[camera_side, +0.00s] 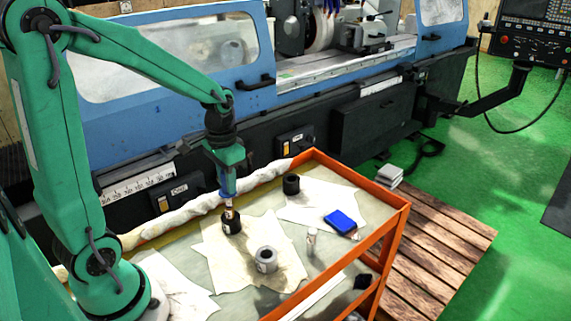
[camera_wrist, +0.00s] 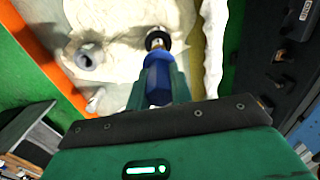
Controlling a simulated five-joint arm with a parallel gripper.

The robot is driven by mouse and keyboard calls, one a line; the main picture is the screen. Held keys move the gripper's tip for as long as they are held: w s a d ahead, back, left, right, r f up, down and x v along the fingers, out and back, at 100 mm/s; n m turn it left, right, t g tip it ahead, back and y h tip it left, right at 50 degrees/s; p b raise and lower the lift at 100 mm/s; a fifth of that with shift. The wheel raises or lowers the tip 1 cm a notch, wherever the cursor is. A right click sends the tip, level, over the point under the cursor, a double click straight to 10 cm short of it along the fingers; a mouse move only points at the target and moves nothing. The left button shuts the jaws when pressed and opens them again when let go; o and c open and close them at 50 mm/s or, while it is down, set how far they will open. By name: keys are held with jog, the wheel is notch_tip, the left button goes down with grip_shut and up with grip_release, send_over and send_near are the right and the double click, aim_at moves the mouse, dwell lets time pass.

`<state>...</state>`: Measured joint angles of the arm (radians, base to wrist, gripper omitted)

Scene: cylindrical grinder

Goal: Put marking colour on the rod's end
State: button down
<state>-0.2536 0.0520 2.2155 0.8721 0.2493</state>
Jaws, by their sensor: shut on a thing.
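My gripper (camera_side: 228,178) points down over the cart and is shut on a blue-handled rod (camera_side: 228,187). In the wrist view the rod's blue handle (camera_wrist: 158,85) lies between the green fingers. Below the handle the rod has a pale metallic part that reaches down to a black cylinder (camera_side: 232,224). The black cylinder also shows in the wrist view (camera_wrist: 157,38). I cannot tell whether the rod's end is inside it or just above. A blue block-like pad (camera_side: 340,220) lies at the cart's right. A small pale bottle (camera_side: 311,240) stands nearer the front.
A grey hollow cylinder (camera_side: 266,260) stands on a cloth, and a second black cylinder (camera_side: 291,184) stands at the back. The orange cart rim (camera_side: 385,235) bounds the right side. A rolled white cloth (camera_side: 190,208) lies along the back edge, before the blue grinder (camera_side: 180,85).

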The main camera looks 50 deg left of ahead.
jog(key=shift+s+d+f, duration=0.1)
jog(key=shift+s, duration=0.2)
dwell(1.6)
jog(key=shift+s+d, duration=0.1)
jog(key=shift+s, duration=0.2)
jog(key=shift+w, duration=0.1)
dwell(0.4)
jog(key=shift+w, duration=0.35)
jog(key=shift+w+a, duration=0.15)
jog(key=shift+a, duration=0.05)
jog(key=shift+s+d, duration=0.1)
jog(key=shift+s, duration=0.2)
dwell(0.4)
jog(key=shift+r, duration=0.2)
jog(key=shift+r, duration=2.9)
